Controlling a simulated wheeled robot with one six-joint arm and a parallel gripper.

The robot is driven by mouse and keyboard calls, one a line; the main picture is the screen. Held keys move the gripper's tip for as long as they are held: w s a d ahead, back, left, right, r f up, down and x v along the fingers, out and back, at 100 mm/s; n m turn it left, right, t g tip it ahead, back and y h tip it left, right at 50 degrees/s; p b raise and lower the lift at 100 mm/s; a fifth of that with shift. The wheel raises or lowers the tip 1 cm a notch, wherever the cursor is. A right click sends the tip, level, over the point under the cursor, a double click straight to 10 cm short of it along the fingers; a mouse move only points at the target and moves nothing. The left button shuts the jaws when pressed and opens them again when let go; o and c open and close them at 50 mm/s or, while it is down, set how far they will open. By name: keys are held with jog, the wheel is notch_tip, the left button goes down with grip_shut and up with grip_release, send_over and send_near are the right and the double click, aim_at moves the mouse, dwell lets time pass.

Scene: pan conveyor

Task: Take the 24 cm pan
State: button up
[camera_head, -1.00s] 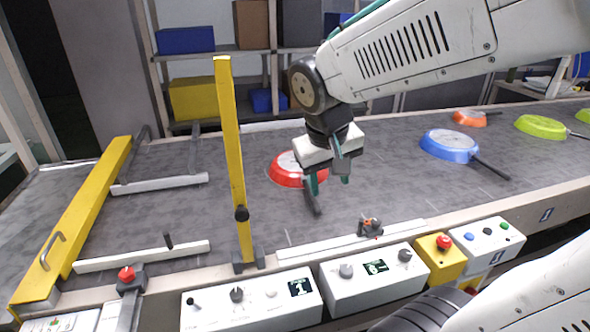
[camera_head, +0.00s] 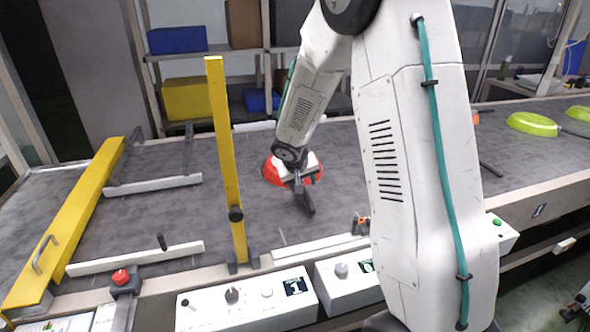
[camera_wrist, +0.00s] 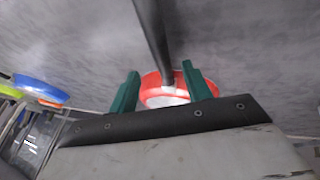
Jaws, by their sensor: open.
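A red pan (camera_head: 270,171) with a pale inside lies on the grey conveyor belt, its dark handle (camera_head: 307,200) pointing to the front edge. My gripper (camera_head: 299,185) is over the pan's handle side and partly hides it. In the wrist view, my gripper's green fingers (camera_wrist: 163,82) are apart. The red pan (camera_wrist: 152,98) shows between and behind them, and its handle (camera_wrist: 151,35) runs up between them in the picture. I cannot tell whether the fingers are level with the handle. No size marking is readable on the pan.
A yellow upright post (camera_head: 226,150) stands left of the red pan. Green pans (camera_head: 532,124) lie at far right; an orange pan (camera_head: 476,118) is partly hidden by my arm. A blue pan (camera_wrist: 42,90) shows in the wrist view. Control boxes (camera_head: 250,302) line the front edge.

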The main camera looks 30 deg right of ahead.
aim_at(305, 192)
jog(key=x, duration=0.5)
jog(key=shift+s+a+f, duration=0.1)
jog(key=shift+a+f, duration=0.05)
jog(key=shift+f, duration=0.1)
jog(key=shift+r, duration=0.1)
grip_shut()
